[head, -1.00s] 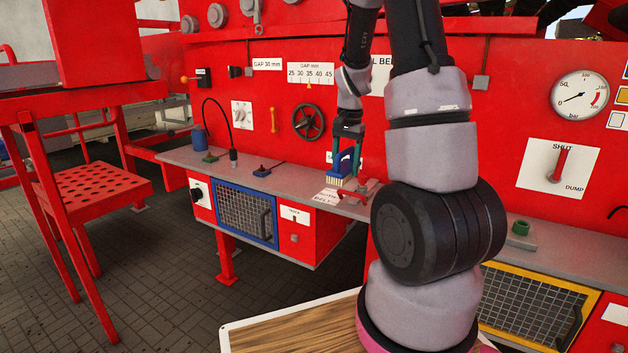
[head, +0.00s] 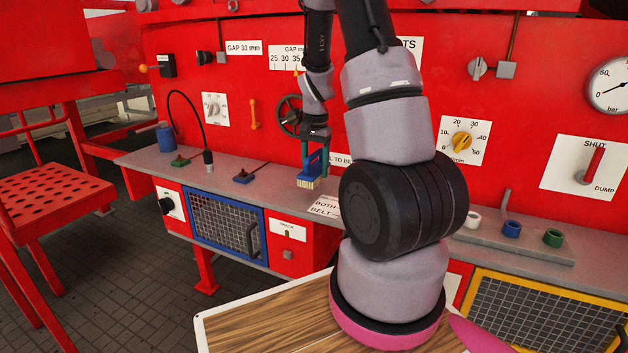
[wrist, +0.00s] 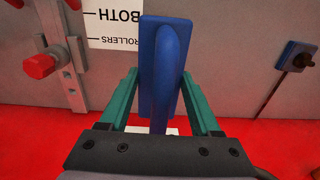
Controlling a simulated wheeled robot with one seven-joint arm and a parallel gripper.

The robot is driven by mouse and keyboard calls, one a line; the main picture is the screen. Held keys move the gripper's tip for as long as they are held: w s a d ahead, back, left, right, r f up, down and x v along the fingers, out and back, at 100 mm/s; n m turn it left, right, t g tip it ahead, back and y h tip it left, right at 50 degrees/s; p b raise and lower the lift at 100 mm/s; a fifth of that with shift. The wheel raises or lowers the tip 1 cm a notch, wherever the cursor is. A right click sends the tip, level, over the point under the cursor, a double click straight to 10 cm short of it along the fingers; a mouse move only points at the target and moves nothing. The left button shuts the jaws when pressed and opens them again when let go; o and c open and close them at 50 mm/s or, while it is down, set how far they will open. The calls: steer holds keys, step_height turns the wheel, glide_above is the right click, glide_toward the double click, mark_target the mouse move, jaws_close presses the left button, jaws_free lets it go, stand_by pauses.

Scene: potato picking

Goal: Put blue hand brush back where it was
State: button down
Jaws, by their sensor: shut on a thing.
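My gripper (head: 316,160) is shut on the blue hand brush (head: 312,168), which has pale bristles pointing down. The brush hangs over the grey ledge of the red machine, just left of the white BOTH BELT label; I cannot tell whether the bristles touch the ledge. In the wrist view the brush (wrist: 163,75) lies lengthwise between the green fingers of my gripper (wrist: 160,108), its handle toward the camera. The ledge beneath it is partly hidden.
A red-handled lever (wrist: 42,65) is near the label. Coloured cups (head: 512,229) stand at right. A wooden-topped table (head: 265,325) is in front.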

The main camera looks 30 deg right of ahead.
mark_target(315, 153)
steer(key=shift+f, duration=2)
steer(key=shift+f, duration=0.1)
steer(key=shift+c, duration=0.5)
jaws_free()
steer(key=r, duration=1.2)
steer(key=shift+s+r, duration=0.15)
steer(key=shift+s, duration=0.05)
steer(key=s+a+r+n+t+y, duration=0.1)
steer(key=s+a+r+n+t, duration=0.2)
steer(key=s+a+r, duration=0.3)
steer(key=s+a+r+n+t+y, duration=0.1)
steer(key=s+a+r+n+t, duration=0.2)
steer(key=s+a+r, duration=0.4)
steer(key=s+r, duration=0.6)
steer(key=r, duration=0.1)
steer(key=shift+s+a+t, duration=0.25)
steer(key=shift+t, duration=0.15)
